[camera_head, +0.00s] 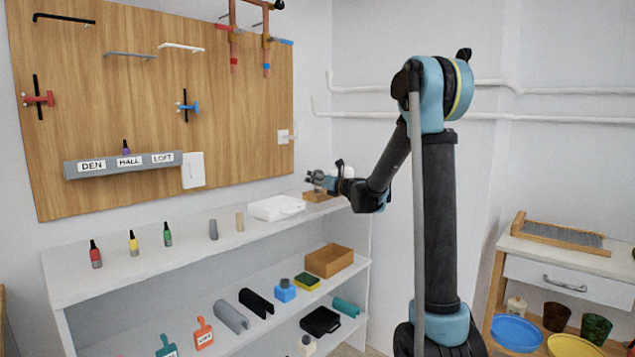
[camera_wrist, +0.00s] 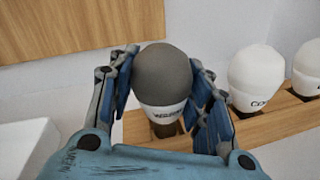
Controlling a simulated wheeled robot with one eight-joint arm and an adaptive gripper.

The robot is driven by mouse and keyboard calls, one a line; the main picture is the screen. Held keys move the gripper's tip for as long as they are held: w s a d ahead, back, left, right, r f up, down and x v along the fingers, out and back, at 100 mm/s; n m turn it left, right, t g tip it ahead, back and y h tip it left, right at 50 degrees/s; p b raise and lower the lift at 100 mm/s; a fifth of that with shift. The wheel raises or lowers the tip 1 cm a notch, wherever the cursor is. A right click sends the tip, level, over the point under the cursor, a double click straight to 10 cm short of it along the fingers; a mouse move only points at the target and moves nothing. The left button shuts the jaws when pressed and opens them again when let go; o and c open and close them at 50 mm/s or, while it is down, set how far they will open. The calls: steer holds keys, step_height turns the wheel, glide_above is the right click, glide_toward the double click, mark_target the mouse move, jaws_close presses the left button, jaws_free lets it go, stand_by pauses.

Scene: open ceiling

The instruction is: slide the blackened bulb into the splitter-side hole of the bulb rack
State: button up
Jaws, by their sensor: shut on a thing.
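The blackened bulb (camera_wrist: 163,75) has a dark grey dome and a white collar with partly hidden lettering. My gripper (camera_wrist: 165,90) is shut on it, one finger on each side; in the head view my gripper (camera_head: 318,181) is at the far end of the top shelf. The bulb is upright at the left end of the wooden bulb rack (camera_wrist: 270,126). A brown patch shows just below its collar; I cannot tell whether its base is in the hole or above it. Two white bulbs stand in the rack to the right, the nearer one (camera_wrist: 255,78) lettered.
A white box (camera_head: 275,208) lies on the top shelf left of the rack (camera_head: 318,197); its edge also shows in the wrist view (camera_wrist: 22,148). The wooden wall board (camera_head: 150,90) stands behind. Small bottles (camera_head: 133,243) stand farther left on the shelf.

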steer(key=shift+f, duration=0.6)
steer(key=o, duration=1.2)
steer(key=shift+c, duration=0.2)
steer(key=v, duration=1.2)
